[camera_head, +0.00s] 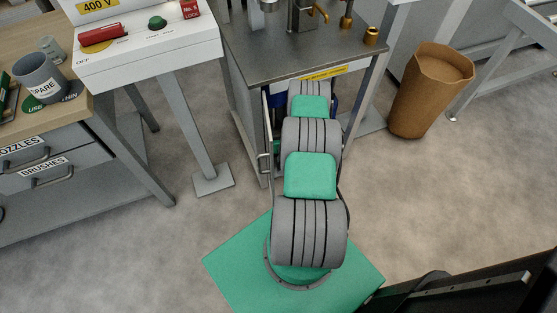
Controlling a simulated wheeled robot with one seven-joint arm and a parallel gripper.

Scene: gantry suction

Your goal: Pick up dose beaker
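I cannot tell for sure which object is the dose beaker. A small grey cup (54,49) stands at the back of the wooden workbench on the left, partly behind a larger grey mug (40,76) marked SPARE. The mug looks tilted and is near a dark round mat. My own grey and green arm stretches from its green base toward the metal table. Its far end goes out of sight at the table's front, so my gripper does not show.
The metal table (262,66) has brass fittings (371,36) on it. A white control panel (150,50) on a post stands left of it. The wooden workbench (92,106) has labelled drawers. A brown bin (428,92) stands on the right. Bare floor lies at lower left and right.

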